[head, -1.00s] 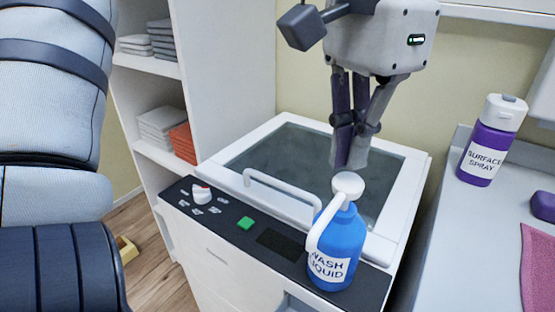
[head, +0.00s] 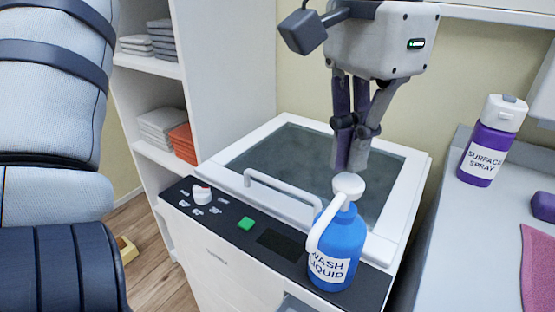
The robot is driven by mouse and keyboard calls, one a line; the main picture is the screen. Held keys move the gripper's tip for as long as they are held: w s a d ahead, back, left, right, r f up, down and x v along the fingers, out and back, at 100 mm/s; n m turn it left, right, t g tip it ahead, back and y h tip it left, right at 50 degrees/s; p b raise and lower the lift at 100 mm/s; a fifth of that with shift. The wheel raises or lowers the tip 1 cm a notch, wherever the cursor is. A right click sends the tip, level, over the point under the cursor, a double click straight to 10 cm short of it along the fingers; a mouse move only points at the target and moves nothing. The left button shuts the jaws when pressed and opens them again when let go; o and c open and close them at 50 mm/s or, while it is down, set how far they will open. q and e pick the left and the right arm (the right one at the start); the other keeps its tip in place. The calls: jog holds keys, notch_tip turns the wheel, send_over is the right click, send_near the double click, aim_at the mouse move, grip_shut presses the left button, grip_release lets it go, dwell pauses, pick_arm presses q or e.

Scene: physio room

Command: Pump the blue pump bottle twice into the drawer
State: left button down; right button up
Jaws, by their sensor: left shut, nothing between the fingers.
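The blue pump bottle (head: 337,245), labelled "WASH LIQUID", stands upright on the dark control panel of a white top-lid machine. Its white pump head (head: 348,185) is up top, and the white spout bends down toward the front left. My left gripper (head: 349,168) is shut and empty, pointing down right above the pump head; I cannot tell whether the tips touch it. A grey opening (head: 289,304) at the bottom edge, below the bottle, seems to be part of the drawer; most of it is cut off. My right gripper is out of view.
The machine's glass lid (head: 285,155) with a white handle (head: 282,197) lies behind the panel. The panel has a knob (head: 202,195) and a green button (head: 246,223). A purple surface spray (head: 488,145) stands on the right counter. Shelves with towels (head: 163,124) stand left.

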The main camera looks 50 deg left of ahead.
aim_at(349, 180)
pick_arm(q)
jog(key=shift+f, duration=1.7)
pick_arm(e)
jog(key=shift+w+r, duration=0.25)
pick_arm(q)
jog(key=shift+r+p, duration=0.85)
jog(key=shift+r, duration=0.9)
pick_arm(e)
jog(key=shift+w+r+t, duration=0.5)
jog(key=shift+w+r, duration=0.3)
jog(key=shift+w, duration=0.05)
pick_arm(q)
jog(key=shift+f, duration=1.75)
jog(key=shift+r, duration=1.75)
